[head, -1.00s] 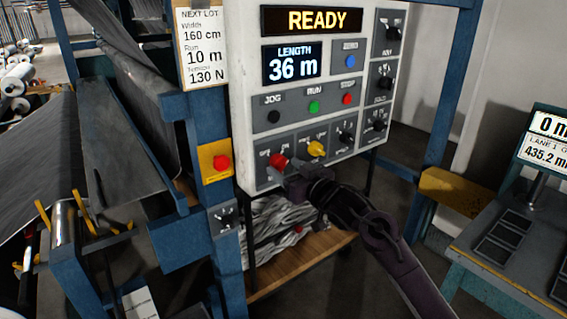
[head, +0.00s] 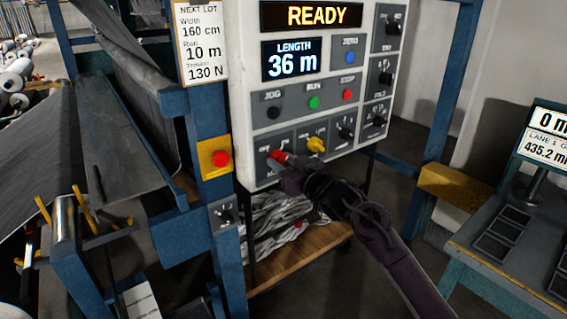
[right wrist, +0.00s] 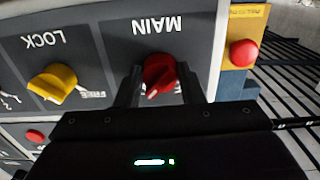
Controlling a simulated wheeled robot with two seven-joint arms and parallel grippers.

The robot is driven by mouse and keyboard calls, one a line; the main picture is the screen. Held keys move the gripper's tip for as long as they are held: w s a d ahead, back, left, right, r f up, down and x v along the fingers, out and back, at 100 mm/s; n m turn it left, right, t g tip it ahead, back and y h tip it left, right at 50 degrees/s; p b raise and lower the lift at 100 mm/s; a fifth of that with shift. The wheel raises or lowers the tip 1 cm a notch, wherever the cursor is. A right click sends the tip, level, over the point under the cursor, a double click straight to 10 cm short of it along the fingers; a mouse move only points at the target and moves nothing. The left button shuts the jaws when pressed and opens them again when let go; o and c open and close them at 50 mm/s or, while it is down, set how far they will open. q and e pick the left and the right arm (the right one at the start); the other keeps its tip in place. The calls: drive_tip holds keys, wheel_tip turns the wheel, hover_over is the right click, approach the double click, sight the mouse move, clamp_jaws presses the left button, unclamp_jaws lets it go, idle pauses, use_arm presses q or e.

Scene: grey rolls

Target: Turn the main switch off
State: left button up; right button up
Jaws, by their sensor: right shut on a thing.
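The main switch, a red rotary knob (right wrist: 160,73), sits on the grey plate marked MAIN in the right wrist view. In the head view its red knob (head: 279,157) is at the lower left of the white control panel (head: 241,110). My right gripper (right wrist: 158,88) has one finger on each side of the knob and is shut on it. The knob's pale pointer mark shows at its lower left in the wrist view. My left gripper is not in view.
A yellow LOCK knob (right wrist: 54,84) is beside the main switch. A red button on a yellow plate (head: 221,158) is on the blue post to the left. The panel display (head: 311,16) reads READY. A blue bench (head: 480,262) stands at the right.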

drive_tip(key=shift+f+n, duration=0.1)
drive_tip(key=shift+n, duration=0.2)
drive_tip(key=n+b, duration=0.2)
drive_tip(key=shift+f+n, duration=0.1)
drive_tip(key=shift+n, duration=0.3)
drive_tip(key=n+b, duration=0.3)
drive_tip(key=n, duration=0.2)
drive_tip(key=shift+d+n, duration=0.1)
drive_tip(key=shift+n, duration=0.2)
drive_tip(key=n+b, duration=0.4)
drive_tip(key=n, duration=0.1)
drive_tip(key=shift+w, duration=0.1)
drive_tip(key=shift+n+b, duration=1.25)
drive_tip(key=shift+n, duration=0.65)
drive_tip(key=o, duration=1)
drive_tip(key=shift+r, duration=0.25)
